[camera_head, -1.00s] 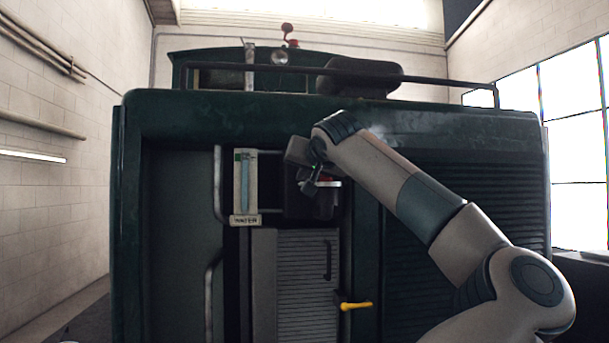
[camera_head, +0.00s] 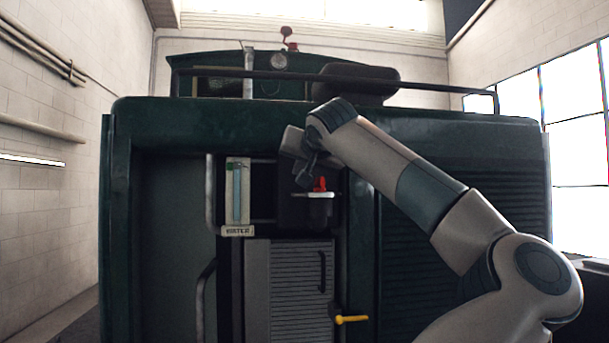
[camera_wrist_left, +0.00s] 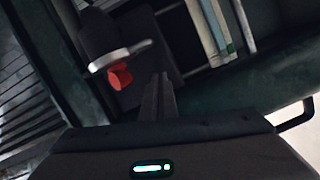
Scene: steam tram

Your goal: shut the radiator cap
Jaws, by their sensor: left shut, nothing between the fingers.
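In the left wrist view the red piece (camera_wrist_left: 120,76) sticks out from the grey disc (camera_wrist_left: 118,56), left of the fingers. Whether the cap is fully seated cannot be told. My left gripper (camera_head: 304,179) is shut and empty, just left of and slightly above the red piece. In the wrist view its fingers (camera_wrist_left: 159,96) are together, with a visible gap to the red piece. My right gripper is not in view.
A water gauge (camera_head: 237,195) with a label stands left of the cap. Below are a grey slatted panel (camera_head: 298,285) and a yellow handle (camera_head: 350,319). A dark rail (camera_head: 430,82) runs across the top. My arm covers part of the right side of the tram front.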

